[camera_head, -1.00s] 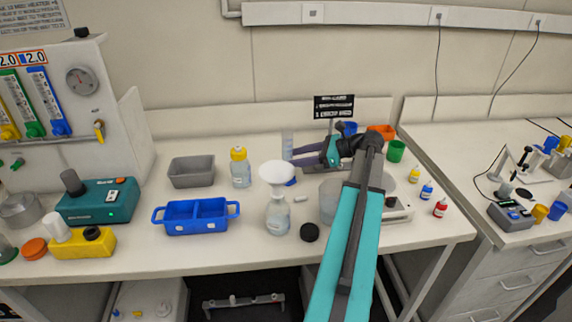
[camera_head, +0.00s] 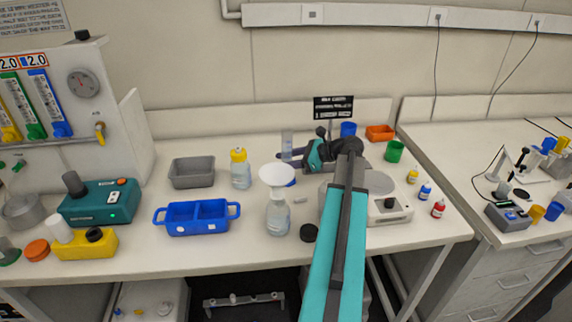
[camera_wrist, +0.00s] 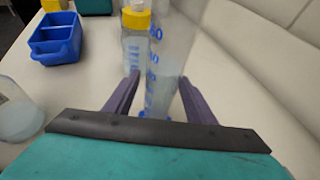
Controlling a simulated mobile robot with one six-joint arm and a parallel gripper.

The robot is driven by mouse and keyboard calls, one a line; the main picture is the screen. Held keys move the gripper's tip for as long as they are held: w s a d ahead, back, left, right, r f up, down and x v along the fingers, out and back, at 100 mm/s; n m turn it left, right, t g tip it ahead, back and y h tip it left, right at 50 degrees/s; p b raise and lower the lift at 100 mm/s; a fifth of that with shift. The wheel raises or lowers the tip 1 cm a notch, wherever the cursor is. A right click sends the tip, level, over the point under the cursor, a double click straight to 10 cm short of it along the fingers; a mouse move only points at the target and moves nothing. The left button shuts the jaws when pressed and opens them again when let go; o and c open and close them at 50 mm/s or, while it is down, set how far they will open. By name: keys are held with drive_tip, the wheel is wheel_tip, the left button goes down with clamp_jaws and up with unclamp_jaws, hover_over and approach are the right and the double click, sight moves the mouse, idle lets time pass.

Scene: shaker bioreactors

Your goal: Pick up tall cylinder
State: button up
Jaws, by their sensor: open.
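The tall cylinder (camera_head: 287,139) is clear, with blue graduation marks, and stands upright toward the back of the bench. In the wrist view the cylinder (camera_wrist: 170,55) rises between the two purple fingers of my gripper (camera_wrist: 158,92). The fingers are open, one on each side of it, and I see a gap on both sides. In the head view my gripper (camera_head: 291,161) reaches in from the right at the cylinder's lower part. The cylinder's base is partly hidden by the gripper.
A yellow-capped bottle (camera_head: 241,170) stands just left of the cylinder. A wash bottle with a white funnel-like top (camera_head: 278,215), a blue divided tray (camera_head: 197,231) and a grey bin (camera_head: 192,183) are nearby. A white balance-like device (camera_head: 390,213) sits to the right.

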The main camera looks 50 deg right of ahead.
drive_tip(key=shift+x, duration=1)
drive_tip(key=c, duration=1.3)
